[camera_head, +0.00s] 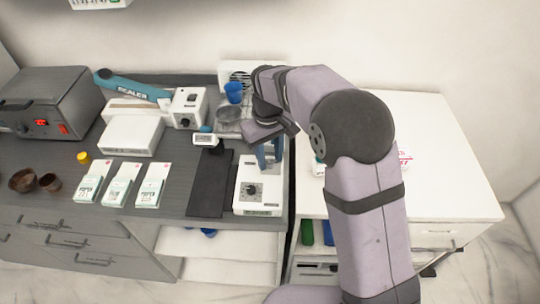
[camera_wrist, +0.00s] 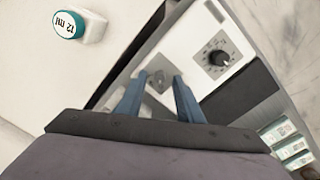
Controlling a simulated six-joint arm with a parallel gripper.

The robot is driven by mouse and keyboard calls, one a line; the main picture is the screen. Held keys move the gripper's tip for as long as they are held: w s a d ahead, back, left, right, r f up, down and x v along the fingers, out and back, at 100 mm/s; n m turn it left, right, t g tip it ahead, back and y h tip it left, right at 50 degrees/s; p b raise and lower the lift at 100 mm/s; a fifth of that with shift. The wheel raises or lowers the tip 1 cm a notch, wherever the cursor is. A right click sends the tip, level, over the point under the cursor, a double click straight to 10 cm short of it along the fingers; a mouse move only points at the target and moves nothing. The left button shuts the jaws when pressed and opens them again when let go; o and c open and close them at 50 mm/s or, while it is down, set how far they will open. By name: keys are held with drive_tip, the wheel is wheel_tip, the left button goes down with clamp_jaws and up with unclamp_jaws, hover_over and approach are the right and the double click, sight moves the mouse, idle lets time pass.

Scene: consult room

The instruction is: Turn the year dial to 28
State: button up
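A white device (camera_head: 243,205) stands at the right end of the grey counter. It has a round black dial with a scale (camera_head: 254,191) on its near part, which also shows clearly in the wrist view (camera_wrist: 216,57). My gripper (camera_head: 268,158) points down over the device's far part, its two blue fingers apart. In the wrist view, a grey knob-like part (camera_wrist: 160,84) shows between the fingertips. I cannot tell whether the fingers touch it. The numbers and labels are too small to read, so I cannot tell which dial is the year dial.
A black mat (camera_head: 208,185) lies left of the device, with several white-and-green boxes (camera_head: 121,184) further left. A white cabinet (camera_head: 450,160) is on the right, across a gap.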

drive_tip(key=shift+f, duration=0.3)
clamp_jaws()
drive_tip(key=m+p, duration=0.1)
drive_tip(key=m, duration=0.3)
drive_tip(key=shift+r, duration=0.15)
drive_tip(key=m+p, duration=0.1)
drive_tip(key=m, duration=0.3)
drive_tip(key=shift+w+m, duration=0.1)
drive_tip(key=shift+m, duration=0.2)
idle(0.4)
